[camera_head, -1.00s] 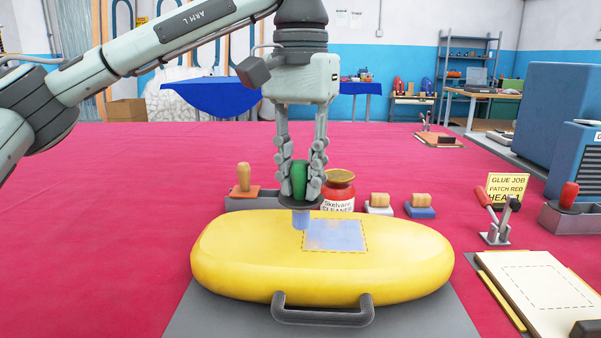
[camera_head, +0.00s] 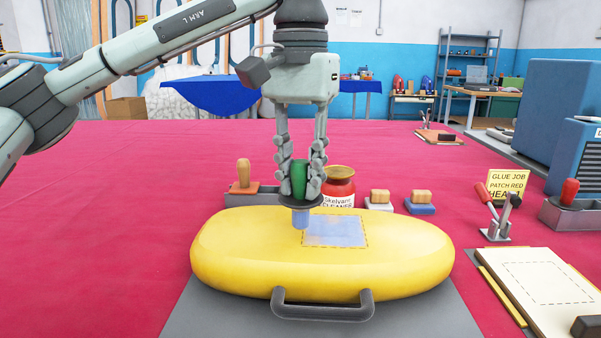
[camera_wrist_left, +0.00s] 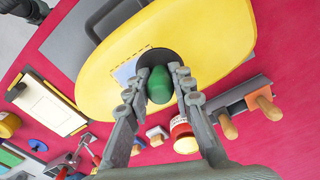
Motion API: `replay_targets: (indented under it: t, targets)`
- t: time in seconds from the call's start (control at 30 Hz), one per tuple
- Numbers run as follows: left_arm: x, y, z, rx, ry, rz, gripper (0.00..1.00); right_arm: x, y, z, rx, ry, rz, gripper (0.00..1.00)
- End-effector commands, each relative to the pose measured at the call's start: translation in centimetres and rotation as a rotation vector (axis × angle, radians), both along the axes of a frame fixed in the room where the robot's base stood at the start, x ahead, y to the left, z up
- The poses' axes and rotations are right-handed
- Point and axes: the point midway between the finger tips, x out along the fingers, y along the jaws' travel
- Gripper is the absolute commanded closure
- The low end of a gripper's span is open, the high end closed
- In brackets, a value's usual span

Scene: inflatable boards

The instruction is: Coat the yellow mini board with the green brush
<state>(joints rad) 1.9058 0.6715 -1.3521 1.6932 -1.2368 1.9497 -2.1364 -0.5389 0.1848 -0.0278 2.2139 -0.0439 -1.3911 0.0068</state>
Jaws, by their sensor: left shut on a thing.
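The yellow mini board (camera_head: 240,265) lies on a grey mat, with a dashed rectangle on top filled with a bluish, shiny coat (camera_head: 345,232). My left gripper (camera_head: 300,192) is shut on the green handle of the brush (camera_head: 299,178), which it holds upright. In the left wrist view, the green handle (camera_wrist_left: 160,85) sits between the fingers and the brush's dark round collar covers part of the rectangle. My right gripper is not in view.
Behind the board stand a grey holder with a wooden-handled tool (camera_head: 243,178), a red cleaner jar (camera_head: 338,188) and two wooden-topped blocks (camera_head: 380,199). To the right are a clamp (camera_head: 497,220), a yellow sign (camera_head: 508,186) and a pale panel (camera_head: 540,285). The red table is clear at left.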

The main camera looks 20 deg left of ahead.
Motion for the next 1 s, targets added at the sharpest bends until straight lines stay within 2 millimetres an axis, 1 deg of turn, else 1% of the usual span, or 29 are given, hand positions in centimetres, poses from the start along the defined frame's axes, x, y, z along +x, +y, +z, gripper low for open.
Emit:
replay_targets:
  t: [0.83,1.0]
  targets:
    - [0.0,0.0,-1.8,0.0,0.0,0.001,1.0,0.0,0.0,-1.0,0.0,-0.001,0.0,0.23]
    - [0.1,-0.3,-1.6,0.0,0.0,0.0,1.0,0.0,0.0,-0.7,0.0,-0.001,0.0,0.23]
